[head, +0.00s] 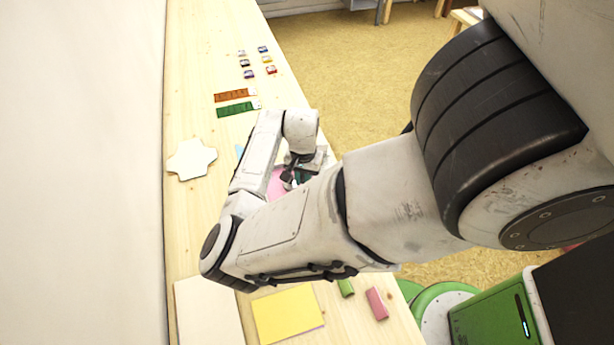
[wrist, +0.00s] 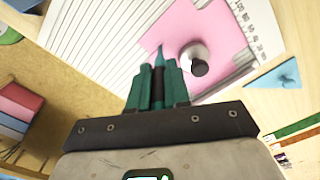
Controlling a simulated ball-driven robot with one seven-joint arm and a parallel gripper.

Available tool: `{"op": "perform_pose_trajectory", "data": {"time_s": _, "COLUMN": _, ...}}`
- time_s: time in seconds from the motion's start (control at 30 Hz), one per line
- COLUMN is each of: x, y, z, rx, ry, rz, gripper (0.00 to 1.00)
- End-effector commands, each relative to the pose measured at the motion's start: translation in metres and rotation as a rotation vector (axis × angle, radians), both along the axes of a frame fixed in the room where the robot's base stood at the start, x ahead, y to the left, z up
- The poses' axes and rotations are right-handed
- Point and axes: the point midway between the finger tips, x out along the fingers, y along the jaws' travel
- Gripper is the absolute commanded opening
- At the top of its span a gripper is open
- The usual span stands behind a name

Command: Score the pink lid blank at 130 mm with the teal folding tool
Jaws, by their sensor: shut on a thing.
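The pink lid blank (wrist: 200,35) lies on a white grooved scoring board (wrist: 95,40) with a number scale along one edge. In the head view the blank (head: 276,183) is mostly hidden by my arm. A pale round weight with a dark knob (wrist: 196,60) stands on the blank. My gripper (wrist: 158,82) is shut on the slim teal folding tool (wrist: 159,56), whose pointed tip projects past the fingers towards the blank's edge, beside the weight. I cannot tell whether the tip touches the blank. In the head view my gripper (head: 290,175) is over the board area.
A blue triangle (wrist: 278,75) lies beside the board. A cream cross-shaped blank (head: 191,159), green strip (head: 238,109), orange strip (head: 232,96) and several small inkpads lie farther along the table. Yellow sheets (head: 287,314), a green block (head: 345,287) and a pink block (head: 376,303) lie nearer.

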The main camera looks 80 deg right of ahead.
Motion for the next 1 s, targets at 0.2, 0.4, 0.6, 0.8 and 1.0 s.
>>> {"op": "perform_pose_trajectory", "data": {"time_s": 0.2, "x": 0.005, "y": 0.003, "z": -0.001, "rx": 0.002, "ry": -0.001, "rz": 0.0, "gripper": 0.0}}
{"op": "perform_pose_trajectory", "data": {"time_s": 0.4, "x": 0.005, "y": 0.003, "z": -0.001, "rx": 0.003, "ry": -0.002, "rz": 0.0, "gripper": 0.0}}
{"op": "perform_pose_trajectory", "data": {"time_s": 0.6, "x": 0.009, "y": 0.004, "z": -0.001, "rx": 0.003, "ry": -0.002, "rz": 0.002, "gripper": 0.0}}
{"op": "perform_pose_trajectory", "data": {"time_s": 0.8, "x": 0.017, "y": 0.008, "z": 0.0, "rx": 0.003, "ry": -0.002, "rz": 0.002, "gripper": 0.0}}
{"op": "perform_pose_trajectory", "data": {"time_s": 1.0, "x": 0.023, "y": 0.01, "z": 0.001, "rx": 0.002, "ry": 0.0, "rz": 0.001, "gripper": 0.0}}
